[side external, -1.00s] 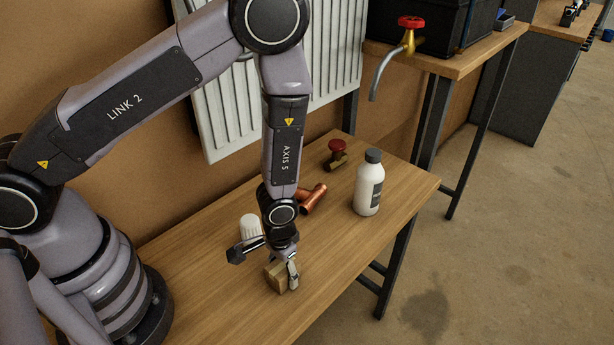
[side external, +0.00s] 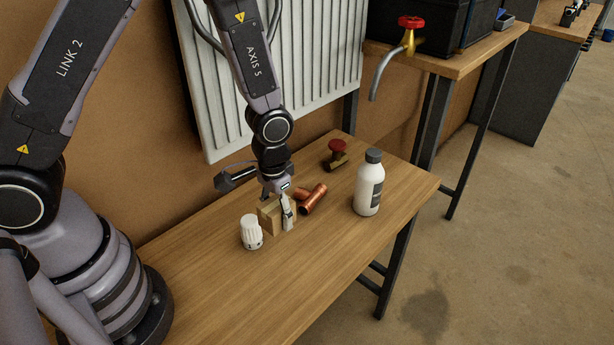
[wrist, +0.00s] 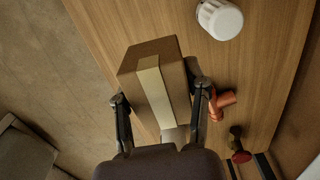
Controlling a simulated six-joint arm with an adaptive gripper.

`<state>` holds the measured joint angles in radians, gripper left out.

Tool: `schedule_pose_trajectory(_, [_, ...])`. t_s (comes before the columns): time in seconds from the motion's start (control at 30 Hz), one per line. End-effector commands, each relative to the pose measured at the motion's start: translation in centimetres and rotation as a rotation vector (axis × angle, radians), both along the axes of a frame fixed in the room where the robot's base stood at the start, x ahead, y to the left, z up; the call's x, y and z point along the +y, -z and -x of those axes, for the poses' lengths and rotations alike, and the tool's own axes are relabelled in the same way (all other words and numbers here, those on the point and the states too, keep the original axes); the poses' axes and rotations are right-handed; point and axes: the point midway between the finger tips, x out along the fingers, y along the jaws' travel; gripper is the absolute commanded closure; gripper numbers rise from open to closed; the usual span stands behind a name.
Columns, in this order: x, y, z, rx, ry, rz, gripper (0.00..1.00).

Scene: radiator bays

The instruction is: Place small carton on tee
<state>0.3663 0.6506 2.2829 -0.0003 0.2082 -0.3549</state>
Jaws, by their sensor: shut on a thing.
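The small carton (side external: 270,216) is a brown box with a paler tape strip. My gripper (side external: 287,212) is shut on it, with a finger on either side, as the wrist view also shows the carton (wrist: 154,80) between the fingers. The carton appears held above the table; the exact gap is hard to tell. The copper tee (side external: 313,199) lies on the table just right of and behind the carton. Its left part is partly hidden by my gripper in the side view. In the wrist view part of the tee (wrist: 224,101) shows right of the gripper.
A white valve head (side external: 251,232) stands left of the carton. A brass valve with a red knob (side external: 337,154) lies behind the tee, and a white bottle (side external: 368,185) stands to its right. The radiator (side external: 290,75) rises behind. The table's front (side external: 290,290) is clear.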

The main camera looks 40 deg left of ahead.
Motion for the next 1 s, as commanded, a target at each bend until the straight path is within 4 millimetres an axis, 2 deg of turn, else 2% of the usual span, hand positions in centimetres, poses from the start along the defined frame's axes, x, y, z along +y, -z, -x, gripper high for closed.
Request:
schedule_pose_trajectory(0.03, [1.8,-1.0,-1.1,-0.006,-0.016,0.002,0.91])
schedule_pose_trajectory(0.2, [6.7,-3.4,-3.1,-0.005,-0.018,0.001,0.91])
schedule_pose_trajectory(0.33, [8.7,-4.3,-3.8,-0.003,-0.014,0.0,0.91])
schedule_pose_trajectory(0.47, [9.1,-3.6,-5.7,0.0,-0.011,0.0,0.91])
schedule_pose_trajectory(0.73, [8.4,-0.4,-12.6,-0.001,-0.011,0.0,0.91])
schedule_pose_trajectory(0.9, [8.2,2.9,-15.3,0.002,-0.011,0.0,0.91])
schedule_pose_trajectory(1.0, [8.1,4.1,-16.4,0.0,-0.011,0.0,0.91])
